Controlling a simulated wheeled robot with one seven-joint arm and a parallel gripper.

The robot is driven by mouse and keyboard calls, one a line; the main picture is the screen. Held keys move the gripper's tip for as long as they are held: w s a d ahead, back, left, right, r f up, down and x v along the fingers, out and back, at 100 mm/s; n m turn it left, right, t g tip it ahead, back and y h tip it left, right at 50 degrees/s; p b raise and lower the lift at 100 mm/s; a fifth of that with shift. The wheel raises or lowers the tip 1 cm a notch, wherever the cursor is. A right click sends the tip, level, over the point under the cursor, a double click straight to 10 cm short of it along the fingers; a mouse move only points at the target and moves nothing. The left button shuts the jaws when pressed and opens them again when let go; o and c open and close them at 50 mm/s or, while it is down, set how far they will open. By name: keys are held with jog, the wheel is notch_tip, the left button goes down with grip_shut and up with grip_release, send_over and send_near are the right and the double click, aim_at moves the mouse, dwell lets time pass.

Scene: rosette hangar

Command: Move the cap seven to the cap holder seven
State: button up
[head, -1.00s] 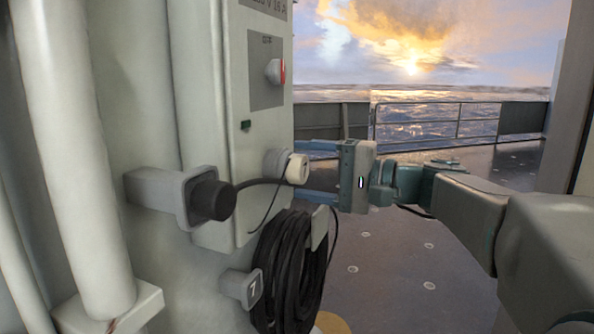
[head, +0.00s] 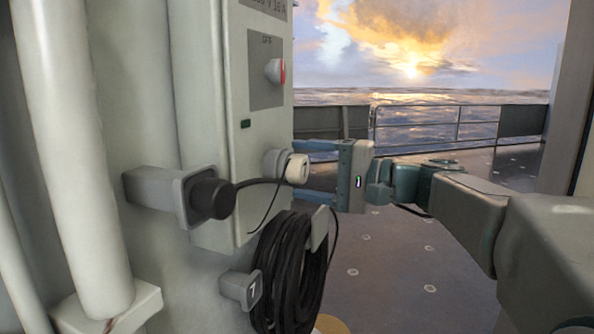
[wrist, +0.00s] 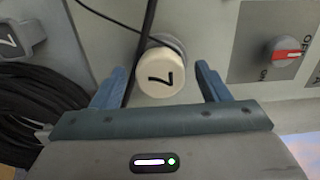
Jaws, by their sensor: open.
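Cap seven is a cream round cap (head: 298,169) marked 7, seated on a socket on the side of the grey cabinet. In the wrist view the cap (wrist: 161,76) sits between my open fingers, with a visible gap on each side. My gripper (head: 303,168) is open around the cap and holds nothing. Cap holder seven is a small grey square holder (head: 241,288) with a 7 on its face, below and left of the cap. It also shows at the upper left of the wrist view (wrist: 18,38).
A black plug (head: 211,199) with a cable sits in a grey square holder at left. A coiled black cable (head: 290,270) hangs beside holder seven. A red and grey switch (wrist: 289,55) is right of the cap in the wrist view. Open deck lies to the right.

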dwell(0.9)
jog(key=c, duration=1.3)
jog(key=shift+d+b, duration=0.15)
jog(key=shift+b, duration=0.2)
jog(key=shift+f, duration=0.1)
jog(key=shift+b+v, duration=0.7)
jog(key=shift+v, duration=2.2)
